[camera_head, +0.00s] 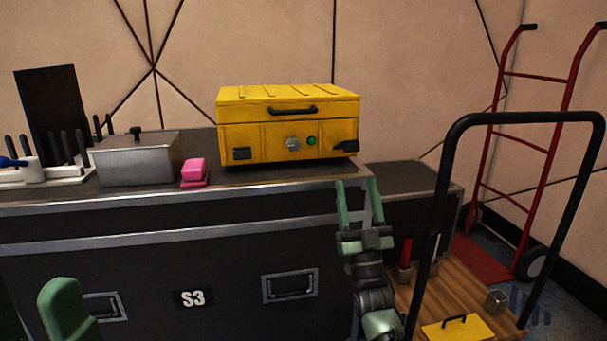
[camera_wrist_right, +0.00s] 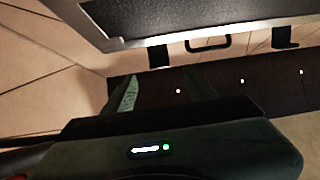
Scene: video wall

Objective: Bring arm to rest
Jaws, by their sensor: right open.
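My right gripper (camera_head: 357,205) stands in front of the right end of the black case, with its two green fingers pointing up and apart. Nothing shows between them. In the right wrist view the fingers (camera_wrist_right: 162,92) are also spread and empty, below a dark slab-like edge (camera_wrist_right: 200,30). A green part of my own body shows at the lower left of the head view. My left gripper is not in view.
The black case (camera_head: 150,255) bears a yellow box (camera_head: 265,140), a pink item (camera_head: 194,171), a metal lidded bin (camera_head: 137,160) and a tool rack at left. A black-handled wooden cart (camera_head: 455,290) stands close right of my right gripper. A red hand truck (camera_head: 535,77) is behind it.

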